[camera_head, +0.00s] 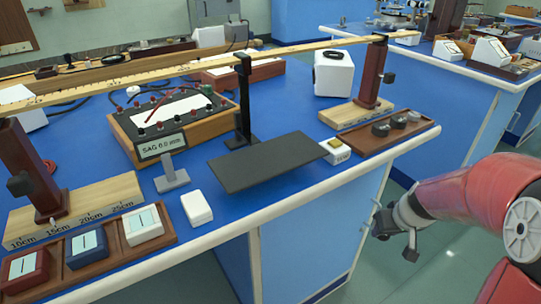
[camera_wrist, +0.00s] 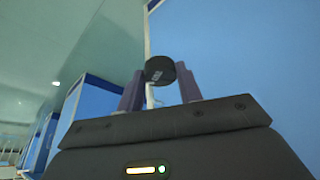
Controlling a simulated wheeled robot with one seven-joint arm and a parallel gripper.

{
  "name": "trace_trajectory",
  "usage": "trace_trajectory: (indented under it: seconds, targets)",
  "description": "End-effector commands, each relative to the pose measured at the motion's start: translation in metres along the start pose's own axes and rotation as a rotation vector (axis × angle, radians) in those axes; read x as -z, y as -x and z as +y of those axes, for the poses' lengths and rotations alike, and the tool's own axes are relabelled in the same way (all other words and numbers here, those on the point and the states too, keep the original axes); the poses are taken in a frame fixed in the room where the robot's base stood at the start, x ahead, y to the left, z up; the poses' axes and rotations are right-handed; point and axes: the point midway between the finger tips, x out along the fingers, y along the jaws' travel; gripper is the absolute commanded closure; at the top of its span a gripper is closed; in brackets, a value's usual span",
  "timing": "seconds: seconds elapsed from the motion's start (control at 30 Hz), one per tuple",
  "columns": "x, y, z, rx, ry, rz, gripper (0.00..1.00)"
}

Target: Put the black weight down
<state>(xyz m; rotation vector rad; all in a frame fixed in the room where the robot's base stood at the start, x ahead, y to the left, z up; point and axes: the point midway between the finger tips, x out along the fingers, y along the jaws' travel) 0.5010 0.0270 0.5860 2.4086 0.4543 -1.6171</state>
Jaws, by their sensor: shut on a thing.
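My gripper (camera_wrist: 160,84) is shut on a small round black weight (camera_wrist: 160,69). The weight sits between the two finger tips in the wrist view, with a small pale marking on its face. In the head view my gripper (camera_head: 388,232) is over the floor, off the front right side of the blue bench (camera_head: 300,214). The held weight is hard to make out there. A brown wooden tray (camera_head: 427,132) near the bench's right edge holds several grey and dark round weights (camera_head: 381,129).
A long wooden beam (camera_head: 180,69) runs above the bench on dark red posts (camera_head: 371,76). A white box (camera_head: 197,207) stands at the front left.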

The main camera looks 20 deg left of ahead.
Motion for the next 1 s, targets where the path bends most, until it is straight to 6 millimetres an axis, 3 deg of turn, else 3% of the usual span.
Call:
trace_trajectory:
  seconds: [0.1,0.43,1.0]
  targets:
    - [-0.011,-0.039,0.016,0.015,0.027,-0.005,0.93]
    - [-0.026,-0.11,0.039,0.05,0.108,0.0,0.93]
    - [-0.026,-0.109,0.037,0.051,0.118,-0.005,0.93]
